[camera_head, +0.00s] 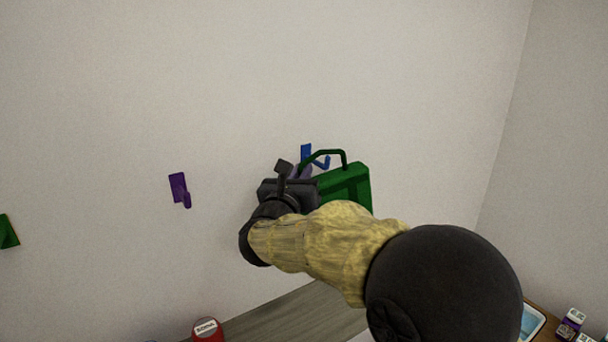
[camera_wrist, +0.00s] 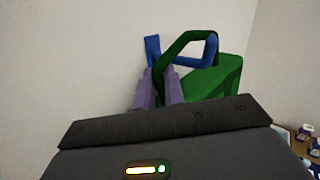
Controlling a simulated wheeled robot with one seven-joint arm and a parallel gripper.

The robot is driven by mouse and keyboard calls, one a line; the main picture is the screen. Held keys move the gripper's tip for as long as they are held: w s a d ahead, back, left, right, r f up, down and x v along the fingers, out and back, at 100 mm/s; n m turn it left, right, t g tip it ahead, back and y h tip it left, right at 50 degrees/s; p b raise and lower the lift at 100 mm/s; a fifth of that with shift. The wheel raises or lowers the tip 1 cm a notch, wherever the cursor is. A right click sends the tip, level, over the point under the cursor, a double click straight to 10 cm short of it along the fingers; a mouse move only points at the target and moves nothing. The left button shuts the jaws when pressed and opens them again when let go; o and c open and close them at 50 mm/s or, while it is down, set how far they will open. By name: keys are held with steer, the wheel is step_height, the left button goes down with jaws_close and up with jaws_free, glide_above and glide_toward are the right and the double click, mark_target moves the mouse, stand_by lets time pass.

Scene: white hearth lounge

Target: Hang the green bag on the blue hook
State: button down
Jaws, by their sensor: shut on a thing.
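The green bag (camera_head: 348,186) is boxy, with a dark green handle loop on top. My gripper (camera_head: 304,172) is shut on the bag at its left side, near the handle; the exact grip is partly hidden. In the wrist view, my purple-grey fingers (camera_wrist: 162,88) meet the left end of the handle (camera_wrist: 180,45). The blue hook (camera_head: 306,152) is on the wall, just behind the handle. In the wrist view, the blue hook's upturned tip (camera_wrist: 211,48) shows at the right side of the handle loop. I cannot tell whether the tip passes through the loop.
A purple hook (camera_head: 179,189) is on the wall to the left, and a green piece (camera_head: 8,231) is at the far left edge. Below are a wooden surface (camera_head: 270,318), a red-sided round container (camera_head: 207,331) and small boxes (camera_head: 572,322) at right. The wall above is clear.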

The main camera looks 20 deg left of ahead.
steer(key=shift+w+a+f+b, duration=0.15)
steer(key=shift+f+b, duration=0.55)
steer(key=c, duration=1.4)
jaws_free()
steer(key=shift+s+f, duration=0.15)
steer(key=shift+s, duration=0.2)
steer(key=s+f+b, duration=0.1)
steer(key=s+b, duration=0.6)
steer(key=s, duration=0.9)
steer(key=shift+s+f, duration=0.35)
